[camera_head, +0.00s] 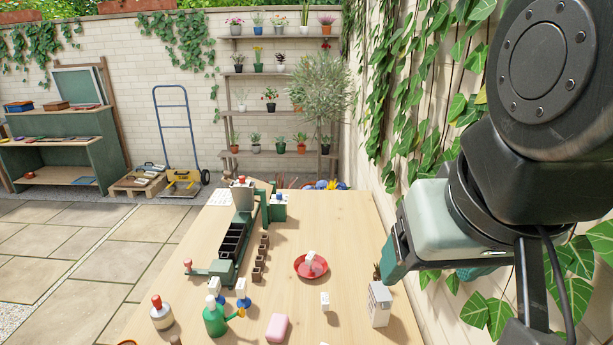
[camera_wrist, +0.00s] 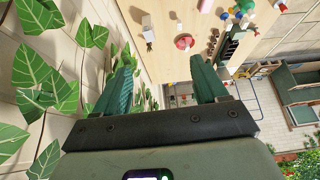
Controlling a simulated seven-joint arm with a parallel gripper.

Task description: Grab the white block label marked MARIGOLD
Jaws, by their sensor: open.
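Several small white blocks are on the wooden table (camera_head: 350,225). One white block (camera_head: 325,301) stands alone at the near middle. Another white block (camera_head: 311,256) lies in the red dish (camera_head: 300,269). The lettering is too small to read, so I cannot tell which is MARIGOLD. My gripper (camera_head: 432,268) is raised at the right, beside the ivy wall and apart from the blocks. In the wrist view its teal fingers (camera_wrist: 162,68) are spread wide with nothing between them.
A white carton (camera_head: 379,305) stands at the table's right edge. A green potting machine (camera_head: 238,235) and small brown pots (camera_head: 259,262) stand left. The far right tabletop is clear.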

